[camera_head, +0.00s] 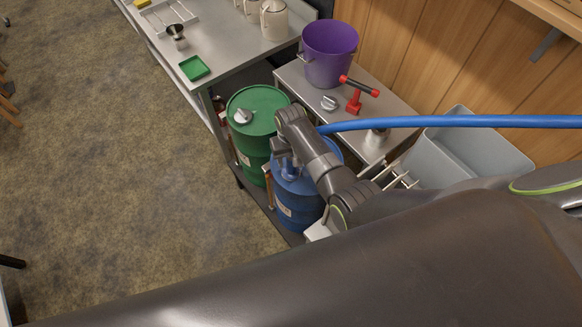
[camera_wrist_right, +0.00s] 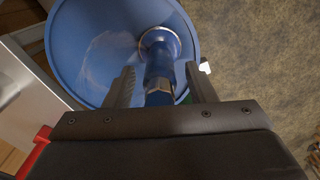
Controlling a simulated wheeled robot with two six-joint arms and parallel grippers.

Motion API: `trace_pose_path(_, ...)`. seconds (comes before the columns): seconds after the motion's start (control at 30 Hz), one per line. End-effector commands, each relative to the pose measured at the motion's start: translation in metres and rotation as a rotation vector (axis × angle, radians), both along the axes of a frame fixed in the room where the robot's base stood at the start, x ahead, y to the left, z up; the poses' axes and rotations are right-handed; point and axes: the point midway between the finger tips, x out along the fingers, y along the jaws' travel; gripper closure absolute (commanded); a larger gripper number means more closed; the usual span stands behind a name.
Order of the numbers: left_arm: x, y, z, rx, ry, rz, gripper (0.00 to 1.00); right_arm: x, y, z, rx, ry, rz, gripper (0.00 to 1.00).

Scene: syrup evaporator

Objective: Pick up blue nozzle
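The blue nozzle (camera_wrist_right: 159,68) stands up from a pale ring fitting on the top of the blue drum (camera_head: 297,212). In the right wrist view the drum's round top (camera_wrist_right: 100,50) fills the upper left. My right gripper (camera_wrist_right: 161,88) is open, with one finger on each side of the nozzle and visible gaps between. In the head view my right gripper (camera_head: 283,158) is over the drum top and partly hides the nozzle (camera_head: 290,169). My left gripper is not in view.
A green drum (camera_head: 243,150) stands close beside the blue one. A blue hose (camera_head: 440,121) crosses above the low metal table, which holds a purple bucket (camera_head: 328,55) and a red-handled tool (camera_head: 355,100). A grey bin (camera_head: 440,155) is to the right. Open floor lies left.

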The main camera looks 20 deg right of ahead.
Motion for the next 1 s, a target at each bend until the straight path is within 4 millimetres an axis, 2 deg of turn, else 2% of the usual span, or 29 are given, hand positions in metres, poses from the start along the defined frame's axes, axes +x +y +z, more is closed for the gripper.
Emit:
trace_pose_path(0.07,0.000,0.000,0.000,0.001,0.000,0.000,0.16,0.000,0.000,0.000,0.000,0.000,0.000,0.61)
trace_pose_path(0.37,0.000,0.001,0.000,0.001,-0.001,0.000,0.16,0.000,0.000,0.000,-0.001,0.000,0.000,1.00)
trace_pose_path(0.77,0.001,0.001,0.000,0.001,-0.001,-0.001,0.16,0.000,0.000,0.001,-0.001,-0.001,0.000,1.00)
trace_pose_path(1.0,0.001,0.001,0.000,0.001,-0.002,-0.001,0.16,0.001,0.000,0.012,0.000,-0.003,0.000,1.00)
